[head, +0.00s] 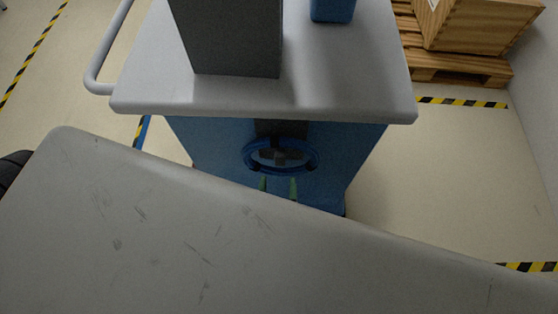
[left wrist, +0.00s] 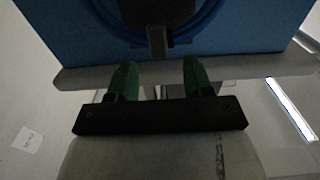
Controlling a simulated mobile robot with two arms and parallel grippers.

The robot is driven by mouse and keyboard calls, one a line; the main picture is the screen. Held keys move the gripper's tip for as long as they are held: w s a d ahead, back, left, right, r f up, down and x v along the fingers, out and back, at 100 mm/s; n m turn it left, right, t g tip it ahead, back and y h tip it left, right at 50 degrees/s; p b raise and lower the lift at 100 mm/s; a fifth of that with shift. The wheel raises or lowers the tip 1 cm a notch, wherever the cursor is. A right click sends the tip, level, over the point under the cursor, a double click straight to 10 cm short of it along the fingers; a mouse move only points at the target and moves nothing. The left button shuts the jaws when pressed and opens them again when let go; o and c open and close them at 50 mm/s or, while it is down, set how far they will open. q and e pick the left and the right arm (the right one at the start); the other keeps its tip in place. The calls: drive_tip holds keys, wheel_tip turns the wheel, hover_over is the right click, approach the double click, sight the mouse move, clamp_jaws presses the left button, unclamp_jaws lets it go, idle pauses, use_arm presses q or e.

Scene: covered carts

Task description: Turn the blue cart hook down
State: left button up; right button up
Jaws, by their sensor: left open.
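The blue cart (head: 345,150) stands ahead with a pale grey top (head: 345,90). On its near face, just under the top's edge, is a blue ring-shaped hook (head: 313,150) on a dark mount (head: 282,128). The hook also shows at the top of the left wrist view (left wrist: 212,22), with a dark block at its middle. My left gripper (head: 279,187) has green fingers spread apart, with nothing between them. In the left wrist view its tips (left wrist: 160,68) point towards the hook and appear short of it. Its rear is hidden in the head view. My right gripper is not seen.
A dark grey box (head: 232,40) and a small blue container (head: 332,10) stand on the cart top. A rail handle (head: 97,70) is at its left. A wooden crate (head: 480,25) on a pallet (head: 455,68) is at back right. The floor right of the cart is clear.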

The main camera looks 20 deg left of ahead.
sight(279, 162)
use_arm(q)
drive_tip(key=x, duration=0.5)
drive_tip(key=shift+d, duration=0.1)
drive_tip(key=c, duration=0.9)
